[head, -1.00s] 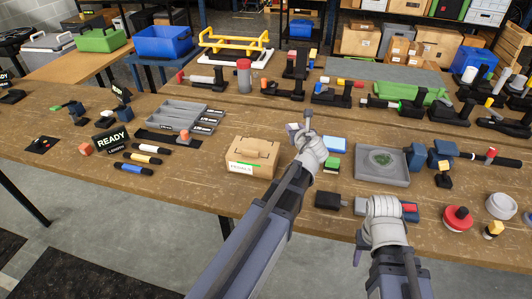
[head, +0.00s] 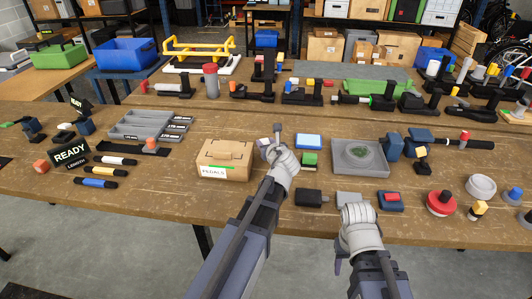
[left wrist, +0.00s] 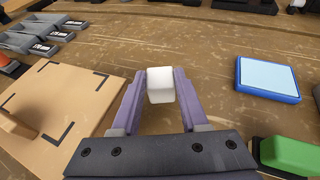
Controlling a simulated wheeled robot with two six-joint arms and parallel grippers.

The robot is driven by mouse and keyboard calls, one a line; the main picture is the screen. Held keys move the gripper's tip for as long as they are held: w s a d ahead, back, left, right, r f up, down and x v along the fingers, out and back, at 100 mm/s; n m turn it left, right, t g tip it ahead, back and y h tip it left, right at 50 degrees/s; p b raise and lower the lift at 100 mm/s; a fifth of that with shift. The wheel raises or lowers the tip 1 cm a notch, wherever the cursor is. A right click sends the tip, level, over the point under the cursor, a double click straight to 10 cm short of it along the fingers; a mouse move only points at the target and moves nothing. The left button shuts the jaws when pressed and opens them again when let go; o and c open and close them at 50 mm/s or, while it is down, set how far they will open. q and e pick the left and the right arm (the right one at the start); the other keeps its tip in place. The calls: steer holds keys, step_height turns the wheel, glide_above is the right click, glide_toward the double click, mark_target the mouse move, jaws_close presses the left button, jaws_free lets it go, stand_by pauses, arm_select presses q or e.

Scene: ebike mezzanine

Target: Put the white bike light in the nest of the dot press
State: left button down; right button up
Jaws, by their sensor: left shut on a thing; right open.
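The white bike light (left wrist: 160,85) is a small white block held between the purple fingers of my left gripper (left wrist: 160,92) in the left wrist view. In the head view this gripper (head: 270,143) is above the table, between the PEDALS carton and the blue-and-white pad. The light is small and hard to make out there. My right gripper (head: 355,210) is open, low over the front of the table; its fingers are mostly hidden by its hand. Several black fixtures (head: 302,93) stand along the back, and I cannot tell which is the dot press or see its nest.
The PEDALS carton (head: 226,160) stands left of my left gripper. To its right are a blue-and-white pad (head: 308,141), a green block (head: 310,159) and a grey tray (head: 341,165). A black box (head: 310,198) lies in front. Bare tabletop lies behind the carton.

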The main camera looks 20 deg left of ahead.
arm_select(q)
steer(key=shift+f+b, duration=0.95)
steer(key=shift+f, duration=0.4)
arm_select(e)
steer(key=shift+f, duration=1.4)
arm_select(q)
steer(key=shift+f, duration=0.15)
steer(key=c, duration=0.7)
jaws_free()
arm_select(e)
steer(key=shift+f, duration=0.1)
arm_select(q)
steer(key=shift+r, duration=0.35)
steer(key=p+v, duration=0.4)
steer(key=v, duration=0.6)
steer(key=shift+s+d, duration=0.15)
steer(key=shift+s, duration=0.15)
steer(key=shift+s+d+r, duration=0.2)
steer(key=shift+s+d, duration=0.2)
steer(key=shift+s, duration=0.05)
steer(key=shift+c, duration=0.3)
arm_select(e)
steer(key=shift+r, duration=2.4)
